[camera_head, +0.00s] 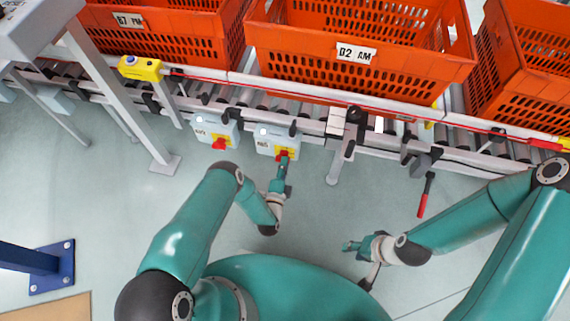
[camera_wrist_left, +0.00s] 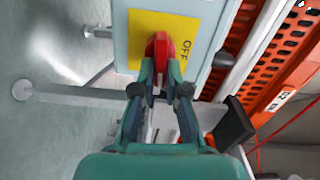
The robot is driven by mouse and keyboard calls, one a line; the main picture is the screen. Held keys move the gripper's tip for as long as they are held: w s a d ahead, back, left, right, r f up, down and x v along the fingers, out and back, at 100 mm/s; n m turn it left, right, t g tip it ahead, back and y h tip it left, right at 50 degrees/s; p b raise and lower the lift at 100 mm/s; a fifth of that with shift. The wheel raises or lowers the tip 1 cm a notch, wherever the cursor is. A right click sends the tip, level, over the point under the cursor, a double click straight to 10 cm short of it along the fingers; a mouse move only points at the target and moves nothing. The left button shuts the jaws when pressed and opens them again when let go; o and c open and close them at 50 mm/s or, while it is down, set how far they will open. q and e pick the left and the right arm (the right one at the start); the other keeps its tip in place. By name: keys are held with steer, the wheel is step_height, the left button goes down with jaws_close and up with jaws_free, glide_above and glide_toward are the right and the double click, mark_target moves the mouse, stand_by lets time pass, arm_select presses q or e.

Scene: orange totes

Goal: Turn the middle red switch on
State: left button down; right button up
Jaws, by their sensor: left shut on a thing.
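A red switch (camera_head: 283,153) sits on a yellow plate on the front of a grey box (camera_head: 270,135) below the conveyor. In the left wrist view the red switch handle (camera_wrist_left: 160,47) stands between the fingertips, on the yellow plate (camera_wrist_left: 180,30) with "OFF" printed to its right. My left gripper (camera_head: 284,166) is shut on this handle; it also shows in the left wrist view (camera_wrist_left: 159,68). The fingers hide the handle's lower end. My right gripper (camera_head: 352,246) is over the floor, away from the switches; its finger opening is too small to judge.
Another red switch (camera_head: 219,144) is on a similar box to the left. Orange totes (camera_head: 350,80) stand on the roller conveyor behind. A red-handled lever (camera_head: 424,200) hangs at the right. A conveyor leg (camera_head: 343,160) stands right of my left gripper. The floor in front is clear.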

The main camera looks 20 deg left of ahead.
arm_select(q)
steer(key=shift+d+f+m, duration=0.15)
steer(key=shift+d+m, duration=0.15)
steer(key=shift+m, duration=0.3)
steer(key=c, duration=1.2)
jaws_free()
steer(key=shift+a, duration=0.1)
steer(key=s, duration=0.7)
steer(key=shift+s+d, duration=0.25)
steer(key=shift+d, duration=0.1)
